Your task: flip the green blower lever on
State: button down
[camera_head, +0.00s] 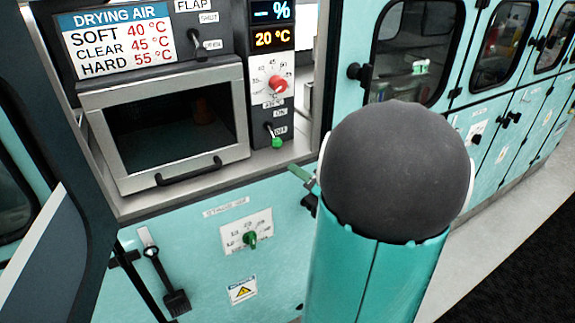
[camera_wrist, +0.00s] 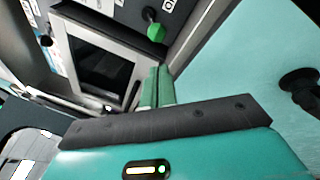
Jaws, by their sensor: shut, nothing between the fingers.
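The green blower lever (camera_head: 277,142) is a small toggle with a green tip on the dark control strip right of the oven-like window. Its tip hangs down by the lower label, which seems to read OFF; the ON label is above. In the wrist view its green knob (camera_wrist: 156,33) shows at the top, beyond the fingers. My gripper (camera_head: 294,170) has green fingers, partly hidden behind my arm in the head view. It is below and right of the lever, apart from it. In the wrist view my gripper (camera_wrist: 158,70) has its fingers together and empty.
A red-knobbed dial (camera_head: 278,84) sits above the lever. A black-handled flap lever (camera_head: 196,42) is at upper left. The framed window door (camera_head: 170,176) has a black handle. Below is a green dial knob (camera_head: 250,239). Teal cabinets (camera_head: 490,110) stand at right.

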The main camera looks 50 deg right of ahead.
aim_at(274, 162)
jog(key=w, duration=0.9)
jog(key=shift+r, duration=0.4)
